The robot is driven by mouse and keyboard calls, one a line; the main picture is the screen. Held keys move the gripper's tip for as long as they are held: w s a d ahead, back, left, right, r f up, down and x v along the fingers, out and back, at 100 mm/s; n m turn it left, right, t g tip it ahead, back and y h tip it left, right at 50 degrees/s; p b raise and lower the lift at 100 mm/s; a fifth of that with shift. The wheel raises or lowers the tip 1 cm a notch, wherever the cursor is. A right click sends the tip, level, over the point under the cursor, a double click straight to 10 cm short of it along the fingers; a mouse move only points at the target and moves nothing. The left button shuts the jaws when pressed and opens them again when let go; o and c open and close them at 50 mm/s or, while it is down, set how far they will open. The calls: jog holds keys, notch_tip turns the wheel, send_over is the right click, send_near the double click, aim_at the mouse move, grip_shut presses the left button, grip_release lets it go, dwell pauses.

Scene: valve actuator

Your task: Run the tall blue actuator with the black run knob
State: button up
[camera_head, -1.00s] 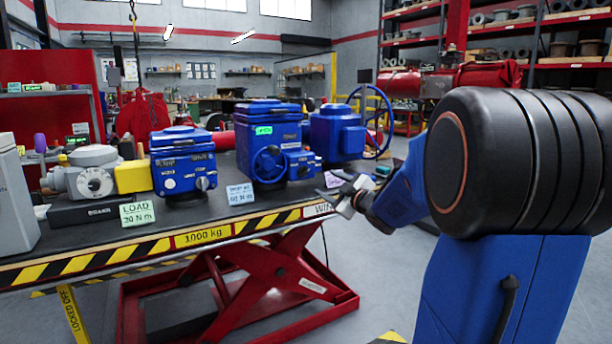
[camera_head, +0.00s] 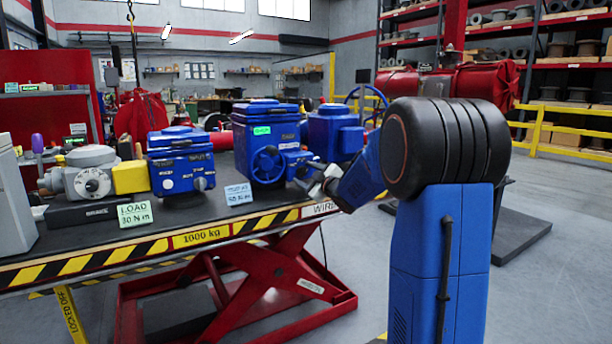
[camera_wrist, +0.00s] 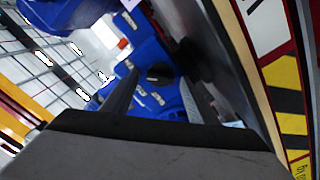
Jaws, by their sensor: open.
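The tall blue actuator (camera_head: 284,130) stands on the lift table, with a lit green display and a blue handwheel (camera_head: 266,165) on its front. A small blue control box (camera_head: 298,158) juts from its lower right. The knob on that box is too small to make out in the head view. My gripper (camera_head: 311,179) is open just in front and right of that box, tilted, with no visible contact. In the wrist view, a black knob (camera_wrist: 160,73) on a blue housing (camera_wrist: 150,98) with pale labels lies ahead, between the two fingers of my open gripper (camera_wrist: 162,84).
A shorter blue actuator (camera_head: 181,160) stands left, with a grey and yellow unit (camera_head: 92,178) beyond it. Another blue actuator (camera_head: 335,130) with a large handwheel stands behind my gripper. Small signs line the front of the lift table (camera_head: 200,238), whose edge is striped.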

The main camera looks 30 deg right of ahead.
jog(key=c, duration=1.1)
jog(key=shift+o, duration=0.2)
jog(key=shift+n, duration=0.4)
jog(key=n, duration=0.3)
jog(key=shift+f+n, duration=0.1)
jog(key=shift+n, duration=0.2)
jog(key=shift+f+n, duration=0.1)
jog(key=shift+n, duration=2)
jog(key=o, duration=1.1)
jog(key=shift+a, duration=0.1)
jog(key=shift+c, duration=0.2)
